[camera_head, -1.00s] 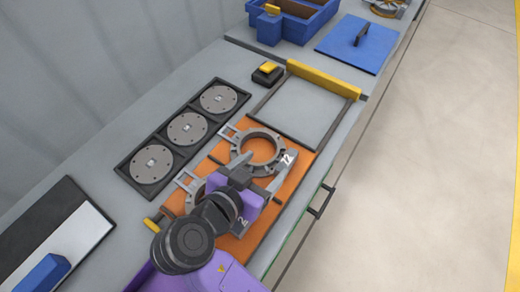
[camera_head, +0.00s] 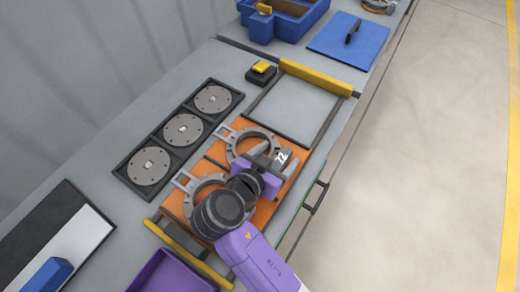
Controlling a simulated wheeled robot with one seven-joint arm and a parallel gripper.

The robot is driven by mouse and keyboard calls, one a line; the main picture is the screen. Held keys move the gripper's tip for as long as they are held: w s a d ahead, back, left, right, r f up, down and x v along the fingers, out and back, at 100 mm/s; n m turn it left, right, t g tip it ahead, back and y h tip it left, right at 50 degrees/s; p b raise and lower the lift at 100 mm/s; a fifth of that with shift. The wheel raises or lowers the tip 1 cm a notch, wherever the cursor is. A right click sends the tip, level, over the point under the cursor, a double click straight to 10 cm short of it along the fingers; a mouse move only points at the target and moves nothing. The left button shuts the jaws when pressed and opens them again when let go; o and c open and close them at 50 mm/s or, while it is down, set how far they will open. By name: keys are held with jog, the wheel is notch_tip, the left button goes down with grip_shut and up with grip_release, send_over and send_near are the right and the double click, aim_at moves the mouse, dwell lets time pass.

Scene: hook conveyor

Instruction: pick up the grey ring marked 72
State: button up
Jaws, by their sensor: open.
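The grey ring marked 72 (camera_head: 237,140) lies on the orange board (camera_head: 224,155), at its far end; its white 72 label shows on the right side. My gripper (camera_head: 269,155) is open, its two grey fingers over the right side of this ring near the label. Whether the fingers touch the ring cannot be told. A second grey ring (camera_head: 190,190) lies on the nearer part of the board, partly hidden by my arm; its marking is hidden.
A dark tray with three grey discs (camera_head: 183,130) stands left of the board. A yellow-edged frame (camera_head: 315,77) and a yellow button (camera_head: 261,68) lie beyond it. Blue bins (camera_head: 290,22) and a blue mat (camera_head: 345,38) are at the back. A purple bin (camera_head: 172,275) is in front.

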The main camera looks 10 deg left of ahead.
grip_shut()
jog(key=shift+r, duration=0.1)
dwell(0.4)
